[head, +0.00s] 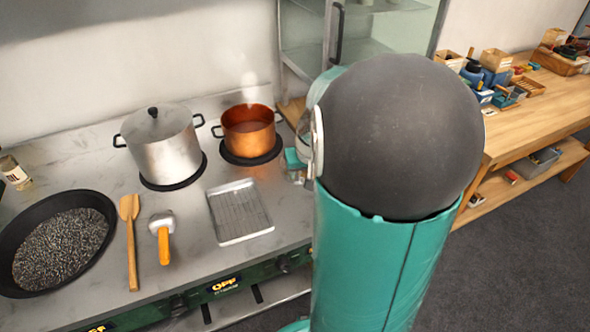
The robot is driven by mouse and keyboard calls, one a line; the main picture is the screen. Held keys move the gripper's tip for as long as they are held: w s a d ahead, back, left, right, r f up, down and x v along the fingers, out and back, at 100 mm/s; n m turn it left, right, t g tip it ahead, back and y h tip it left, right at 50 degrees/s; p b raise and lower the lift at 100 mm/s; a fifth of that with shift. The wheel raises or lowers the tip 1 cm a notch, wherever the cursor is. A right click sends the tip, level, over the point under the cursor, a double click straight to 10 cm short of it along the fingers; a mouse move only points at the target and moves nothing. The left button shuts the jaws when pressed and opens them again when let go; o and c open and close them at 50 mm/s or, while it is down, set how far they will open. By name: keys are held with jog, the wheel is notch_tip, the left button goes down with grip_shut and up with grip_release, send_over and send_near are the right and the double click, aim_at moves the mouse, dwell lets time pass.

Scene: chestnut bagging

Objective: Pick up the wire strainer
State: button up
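A short tool with an orange handle and a silvery head (162,223) lies on the steel stove top, between the wooden spatula and the metal tray. It may be the wire strainer, but no mesh can be made out at this size. My arm, teal with a dark round joint, fills the right middle of the head view. My gripper's fingers cannot be made out. A small teal part shows at the arm's left edge, and I cannot tell what it belongs to.
A black pan (103,203) of dark grains and a wooden spatula (130,240) lie left. A ridged metal tray (240,238) lies right of the tool. A lidded steel pot (164,152) and copper pot (248,134) stand behind. A wooden bench (520,127) holds boxes.

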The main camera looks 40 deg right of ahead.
grip_shut()
dwell(0.3)
